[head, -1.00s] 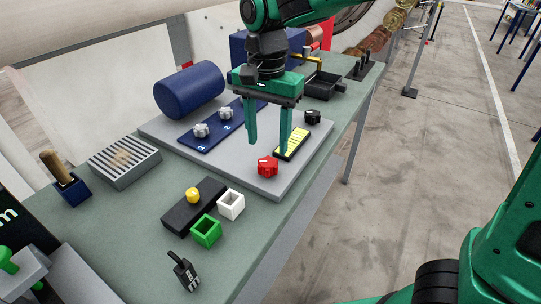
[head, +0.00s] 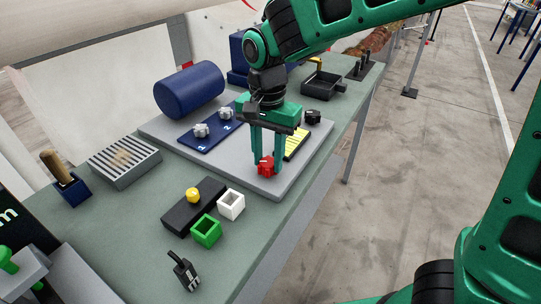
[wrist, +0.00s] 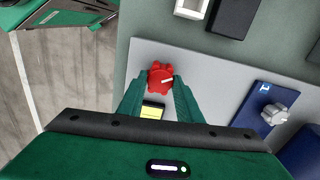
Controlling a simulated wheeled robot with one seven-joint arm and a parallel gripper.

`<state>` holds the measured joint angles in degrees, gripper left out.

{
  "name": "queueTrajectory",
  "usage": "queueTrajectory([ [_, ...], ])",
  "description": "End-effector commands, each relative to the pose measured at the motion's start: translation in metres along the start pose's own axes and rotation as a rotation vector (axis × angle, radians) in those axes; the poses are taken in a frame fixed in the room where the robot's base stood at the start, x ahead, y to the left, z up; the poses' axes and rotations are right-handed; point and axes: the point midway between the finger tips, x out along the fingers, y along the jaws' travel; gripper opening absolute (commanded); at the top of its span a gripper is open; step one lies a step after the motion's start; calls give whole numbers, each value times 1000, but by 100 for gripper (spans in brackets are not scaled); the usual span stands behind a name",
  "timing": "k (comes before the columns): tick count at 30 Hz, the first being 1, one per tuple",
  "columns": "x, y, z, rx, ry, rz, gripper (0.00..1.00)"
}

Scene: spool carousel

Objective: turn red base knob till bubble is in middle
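The red base knob (head: 266,167) sits at the front corner of the grey plate. It also shows in the wrist view (wrist: 160,77), with a white mark pointing right. My gripper (head: 266,160) is down over it, one finger on each side. The fingertips look closed against the knob's sides; it shows between them in the wrist view (wrist: 161,84). The yellow level (head: 297,144) lies just behind the knob, partly covered by my gripper. Only a piece of it shows in the wrist view (wrist: 152,111). I cannot make out the bubble.
A black knob (head: 312,116) stands behind the level. A blue strip (head: 208,135) with two grey knobs and a blue cylinder (head: 189,89) are left. A white box (head: 231,204), green box (head: 206,231) and black block with yellow button (head: 193,195) stand in front of the plate (head: 282,188).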

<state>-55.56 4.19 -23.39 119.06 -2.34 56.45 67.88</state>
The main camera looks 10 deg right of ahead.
Motion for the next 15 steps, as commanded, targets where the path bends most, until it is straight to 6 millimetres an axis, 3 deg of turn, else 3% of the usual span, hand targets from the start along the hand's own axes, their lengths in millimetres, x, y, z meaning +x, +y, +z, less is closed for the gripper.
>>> queueTrajectory([
  [1, 0, 8, -5, 2, -1, 0, 10],
  [15, 0, 1, 0, -10, -1, 3, 10],
])
